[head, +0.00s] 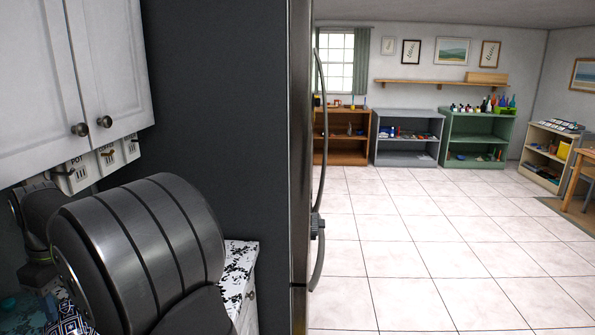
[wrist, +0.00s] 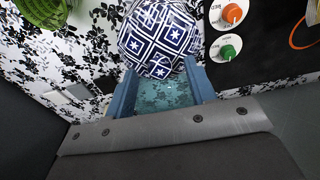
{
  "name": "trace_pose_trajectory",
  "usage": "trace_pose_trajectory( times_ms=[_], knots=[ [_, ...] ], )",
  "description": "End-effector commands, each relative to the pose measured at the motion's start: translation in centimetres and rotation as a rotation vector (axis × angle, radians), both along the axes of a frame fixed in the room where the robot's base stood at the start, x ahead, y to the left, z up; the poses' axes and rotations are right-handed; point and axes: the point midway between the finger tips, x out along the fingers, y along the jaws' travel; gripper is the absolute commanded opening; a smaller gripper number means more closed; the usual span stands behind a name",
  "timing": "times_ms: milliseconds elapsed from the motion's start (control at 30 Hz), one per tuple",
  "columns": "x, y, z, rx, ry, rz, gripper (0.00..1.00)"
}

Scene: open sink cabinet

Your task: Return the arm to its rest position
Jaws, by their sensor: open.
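My gripper (wrist: 160,68) shows in the wrist view with its two blue fingers spread apart. A round navy-and-white item with a star-and-square pattern (wrist: 158,36) is just beyond the fingertips; I cannot tell whether they touch it. A teal patterned surface (wrist: 165,95) shows between the fingers. In the head view my arm fills the lower left and my gripper is hidden. A bit of the navy-and-white item (head: 68,321) shows below the arm.
A floral black-and-white counter (head: 238,270) lies beside my arm, under white cabinets (head: 100,75). A dark tall panel (head: 220,130) stands close on the right.

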Motion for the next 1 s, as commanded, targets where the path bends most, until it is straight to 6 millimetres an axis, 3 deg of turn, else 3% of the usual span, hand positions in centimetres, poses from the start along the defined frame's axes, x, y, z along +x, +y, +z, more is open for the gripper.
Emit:
trace_pose_trajectory(
  times_ms=[500, 867, 1000],
  knots=[
    [0.0, -1.1, 10.0, 0.004, -0.003, 0.0, 0.51],
    [0.0, -1.9, 16.2, 0.003, -0.002, 0.0, 0.51],
    [-0.1, -1.6, 13.2, -0.003, 0.002, 0.0, 0.51]
  ],
)
